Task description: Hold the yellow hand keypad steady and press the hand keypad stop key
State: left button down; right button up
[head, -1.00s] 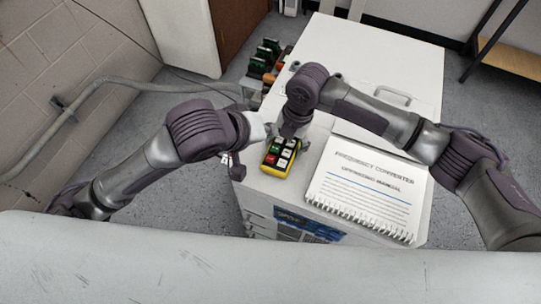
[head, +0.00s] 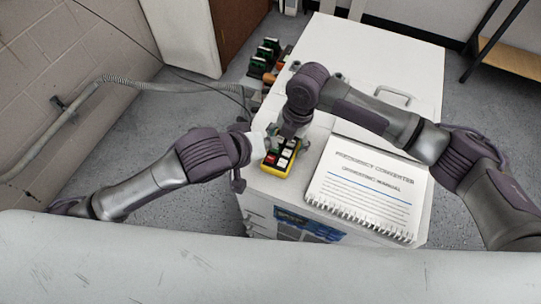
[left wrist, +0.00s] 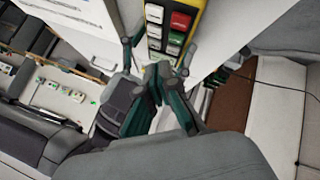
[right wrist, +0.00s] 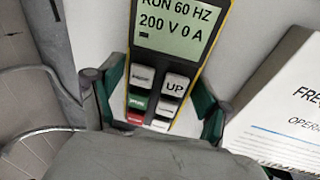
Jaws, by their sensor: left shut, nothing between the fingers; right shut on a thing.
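The yellow hand keypad (head: 280,168) lies on the white cabinet top, its near keys showing in the head view. My right gripper (right wrist: 158,105) is shut on the keypad, with one finger on each side. In the right wrist view the keypad's display (right wrist: 177,27) reads "RUN 60 HZ 200 V 0 A". The red key (right wrist: 134,120) is partly hidden there; it also shows in the left wrist view (left wrist: 180,20). My left gripper (left wrist: 157,75) is shut and empty, close over the keypad. I cannot tell whether its tips touch a key.
A spiral-bound frequency converter manual (head: 365,190) lies right of the keypad on the cabinet (head: 345,55). Green and black parts (head: 265,50) stand beyond the cabinet's left side. A grey conduit (head: 60,120) runs along the brick wall at left.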

aim_at(276, 152)
pick_arm(q)
jog(key=shift+f, duration=1.75)
pick_arm(e)
jog(key=shift+s+f, duration=0.1)
jog(key=shift+f, duration=0.05)
pick_arm(q)
jog(key=shift+f, duration=0.2)
jog(key=shift+f, duration=0.25)
jog(key=shift+f, duration=0.4)
dwell(0.6)
jog(key=shift+r, duration=0.85)
jog(key=shift+r, duration=2.5)
